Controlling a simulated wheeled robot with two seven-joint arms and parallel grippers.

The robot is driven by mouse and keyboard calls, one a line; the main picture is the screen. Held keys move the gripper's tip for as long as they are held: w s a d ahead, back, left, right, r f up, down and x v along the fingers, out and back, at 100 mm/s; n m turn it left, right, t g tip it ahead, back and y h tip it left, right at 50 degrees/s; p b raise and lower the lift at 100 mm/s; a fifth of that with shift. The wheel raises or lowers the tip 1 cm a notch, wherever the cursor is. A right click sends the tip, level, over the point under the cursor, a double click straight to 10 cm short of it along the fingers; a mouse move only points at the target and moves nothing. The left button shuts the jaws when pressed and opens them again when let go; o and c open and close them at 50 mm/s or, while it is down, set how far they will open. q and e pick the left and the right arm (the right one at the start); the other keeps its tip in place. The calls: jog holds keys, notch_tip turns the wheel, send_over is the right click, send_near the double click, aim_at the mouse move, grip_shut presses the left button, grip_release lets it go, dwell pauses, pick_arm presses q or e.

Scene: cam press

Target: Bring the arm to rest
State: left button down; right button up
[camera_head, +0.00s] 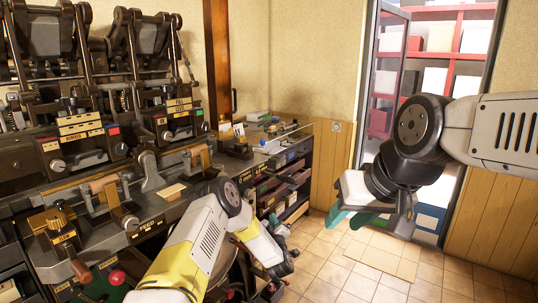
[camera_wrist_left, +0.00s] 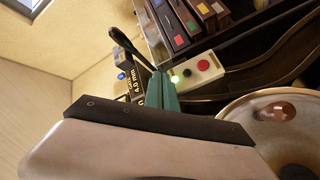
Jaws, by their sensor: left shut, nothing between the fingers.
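My left arm, yellow and white, reaches in from the bottom middle of the head view. Its gripper (camera_head: 281,230) is small and partly hidden there, in front of the low shelves at the bench's end. In the left wrist view the green fingers of the left gripper (camera_wrist_left: 163,92) are together with nothing between them. My right arm enters from the right of the head view. Its gripper (camera_head: 350,218) hangs in the air before the doorway, with its teal fingertips apart and no object seen between them.
Two press machines (camera_head: 75,130) stand on the dark bench (camera_head: 150,215) at left. A shelf unit (camera_head: 295,178) is at the bench's end. A small button box (camera_wrist_left: 197,70) with a lit green lamp is near the left fingers. The tiled floor (camera_head: 340,265) at right is clear.

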pick_arm(q)
notch_tip(320, 180, up, 11)
jog(key=w+m+g+h, duration=0.1)
jog(key=w+m+h, duration=0.2)
jog(key=s+a+r+m+g+h, duration=0.1)
jog(key=s+a+r+m+g, duration=0.15)
jog(key=s+r, duration=0.45)
jog(key=s+a+r+m+g+h, duration=0.1)
jog(key=s+r+m+g, duration=0.15)
jog(key=r, duration=0.95)
jog(key=s+a+r+m+g, duration=0.1)
jog(key=s+a+r, duration=0.1)
jog(key=s, duration=0.4)
jog(key=s+a+r+m, duration=0.1)
jog(key=s+a+r, duration=0.15)
jog(key=s, duration=0.25)
jog(key=s+a+g, duration=0.2)
jog(key=s+a, duration=0.2)
jog(key=s, duration=1.1)
jog(key=s+a+f+g+y, duration=0.1)
jog(key=s+a+g, duration=0.2)
jog(key=s, duration=1.1)
jog(key=shift+s+a+m+y, duration=0.3)
jog(key=shift+s+a+m, duration=0.1)
jog(key=shift+a, duration=0.15)
